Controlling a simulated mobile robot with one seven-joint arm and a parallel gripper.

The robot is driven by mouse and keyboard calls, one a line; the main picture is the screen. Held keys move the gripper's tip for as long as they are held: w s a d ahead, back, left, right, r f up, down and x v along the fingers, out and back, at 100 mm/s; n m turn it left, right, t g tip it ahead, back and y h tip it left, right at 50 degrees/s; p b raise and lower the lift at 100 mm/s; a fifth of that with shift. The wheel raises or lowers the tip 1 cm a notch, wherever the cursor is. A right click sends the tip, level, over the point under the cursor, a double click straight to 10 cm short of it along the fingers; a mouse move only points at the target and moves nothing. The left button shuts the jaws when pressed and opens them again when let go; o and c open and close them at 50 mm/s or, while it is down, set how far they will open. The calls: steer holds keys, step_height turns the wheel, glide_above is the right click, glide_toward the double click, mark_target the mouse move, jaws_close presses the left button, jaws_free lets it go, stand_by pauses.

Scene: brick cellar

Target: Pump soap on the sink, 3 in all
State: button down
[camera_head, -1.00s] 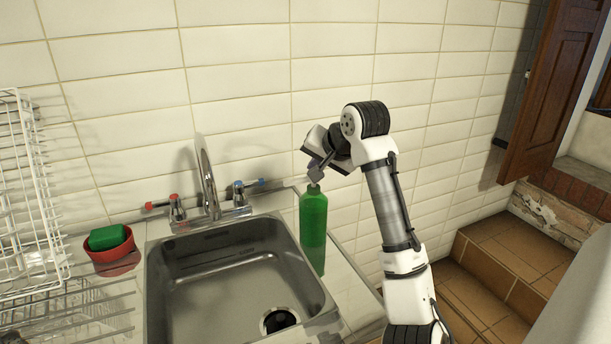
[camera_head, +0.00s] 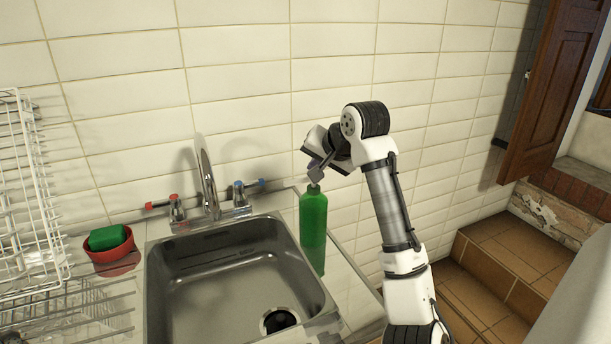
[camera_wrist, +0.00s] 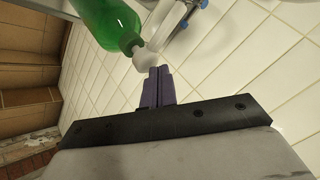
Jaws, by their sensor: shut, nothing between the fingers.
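A green soap bottle (camera_head: 313,230) stands upright on the counter at the right edge of the steel sink (camera_head: 235,275). My gripper (camera_head: 316,176) is shut and empty, with its fingertips at the pump head on top of the bottle. In the wrist view the closed purple fingers (camera_wrist: 158,86) are close to the pale pump head (camera_wrist: 146,58) of the bottle (camera_wrist: 105,22). I cannot tell whether they touch it or whether the pump is pressed down.
A faucet (camera_head: 207,180) with a red and a blue tap stands behind the sink. A red bowl (camera_head: 110,253) with a green sponge (camera_head: 108,237) and a white wire dish rack (camera_head: 30,190) are at the left. A tiled wall is close behind.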

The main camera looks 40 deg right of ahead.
steer(key=shift+f, duration=0.1)
stand_by(0.3)
steer(key=shift+f, duration=0.4)
steer(key=shift+r+p, duration=0.45)
stand_by(0.3)
step_height(320, 180, up, 6)
steer(key=p, duration=0.5)
stand_by(0.6)
